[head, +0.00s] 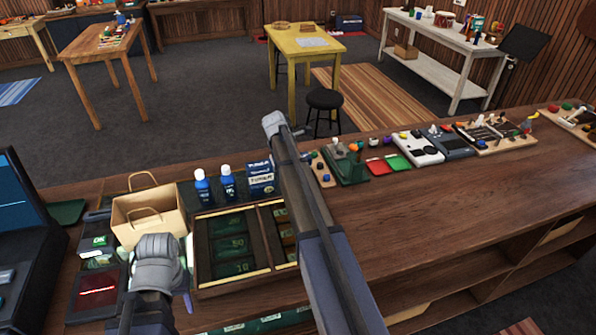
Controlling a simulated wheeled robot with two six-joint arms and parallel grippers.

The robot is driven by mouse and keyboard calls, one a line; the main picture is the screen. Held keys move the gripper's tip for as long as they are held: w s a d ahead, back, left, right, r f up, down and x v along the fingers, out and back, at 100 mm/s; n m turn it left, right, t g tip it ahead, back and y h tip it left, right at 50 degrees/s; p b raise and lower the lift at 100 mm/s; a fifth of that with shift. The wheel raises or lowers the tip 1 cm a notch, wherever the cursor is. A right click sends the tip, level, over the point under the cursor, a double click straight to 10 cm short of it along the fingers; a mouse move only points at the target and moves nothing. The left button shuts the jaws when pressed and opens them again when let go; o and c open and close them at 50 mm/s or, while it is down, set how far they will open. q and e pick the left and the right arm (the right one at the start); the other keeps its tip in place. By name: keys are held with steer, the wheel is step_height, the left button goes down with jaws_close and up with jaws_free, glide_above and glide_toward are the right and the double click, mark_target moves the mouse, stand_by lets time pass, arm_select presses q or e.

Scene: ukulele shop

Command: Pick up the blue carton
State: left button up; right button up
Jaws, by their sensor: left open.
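The blue carton (261,178) is a dark blue box with white lettering. It stands upright at the back of the wooden counter, just right of two blue bottles. My left gripper (182,280) is low at the left, nearer to me than the carton and well apart from it. It is open, though its fingers are mostly hidden behind the wrist. My right arm reaches up the middle of the view, and its dark link passes close by the carton's right side.
A paper bag (148,212) stands left of the two blue bottles (203,187). A divided wooden tray (236,284) lies in front of the carton. Small gadgets (418,147) line the counter's back edge to the right. The counter's right front (430,215) is clear.

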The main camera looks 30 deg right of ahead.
mark_target(306, 156)
jaws_close()
arm_select(q)
steer(key=shift+r, duration=0.1)
arm_select(e)
steer(key=shift+r, duration=0.1)
step_height(306, 156, up, 10)
steer(key=p, duration=1)
arm_select(q)
step_height(306, 156, up, 10)
